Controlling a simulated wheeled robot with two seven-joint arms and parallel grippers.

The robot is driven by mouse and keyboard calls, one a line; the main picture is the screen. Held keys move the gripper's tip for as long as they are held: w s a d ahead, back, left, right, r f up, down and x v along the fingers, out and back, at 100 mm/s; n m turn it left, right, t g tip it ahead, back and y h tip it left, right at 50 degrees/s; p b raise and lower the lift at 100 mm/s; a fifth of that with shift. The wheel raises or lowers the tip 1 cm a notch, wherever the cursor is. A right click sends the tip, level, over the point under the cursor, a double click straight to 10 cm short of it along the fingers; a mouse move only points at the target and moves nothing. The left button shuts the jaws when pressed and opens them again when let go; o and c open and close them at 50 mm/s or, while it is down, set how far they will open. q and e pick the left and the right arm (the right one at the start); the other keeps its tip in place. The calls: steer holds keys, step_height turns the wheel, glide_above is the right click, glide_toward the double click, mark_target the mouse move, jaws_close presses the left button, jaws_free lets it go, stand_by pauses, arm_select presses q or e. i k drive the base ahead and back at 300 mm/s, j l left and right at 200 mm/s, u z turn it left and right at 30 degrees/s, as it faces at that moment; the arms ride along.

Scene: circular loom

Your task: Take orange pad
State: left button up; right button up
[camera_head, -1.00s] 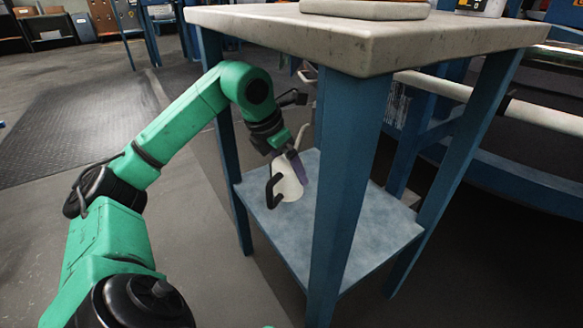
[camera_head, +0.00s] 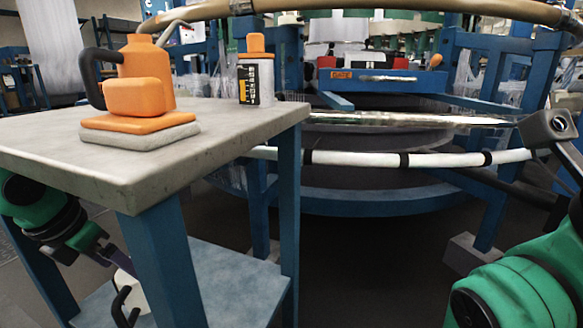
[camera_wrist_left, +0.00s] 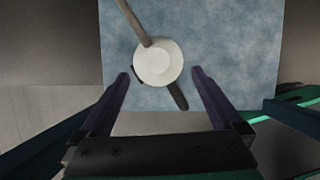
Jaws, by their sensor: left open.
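The orange pad (camera_head: 125,124) is a thin flat slab on the table top in the head view. It lies on a pale grey pad (camera_head: 140,136). An orange block (camera_head: 138,97) and an orange can (camera_head: 146,62) with a dark handle stand at the pad and hide part of its top. My left gripper (camera_head: 112,257) is below the table top, well under the pad and partly hidden by the table leg. In the left wrist view its dark purple fingers (camera_wrist_left: 161,84) are apart, with a white can (camera_wrist_left: 158,62) between and beyond them.
The white can stands on the table's blue lower shelf (camera_head: 235,275). A white bottle with an orange cap (camera_head: 256,75) stands on the table top (camera_head: 225,125). Blue table legs stand close to my left arm. The loom (camera_head: 380,190) is behind and right.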

mark_target(140, 119)
steer(key=k, duration=0.95)
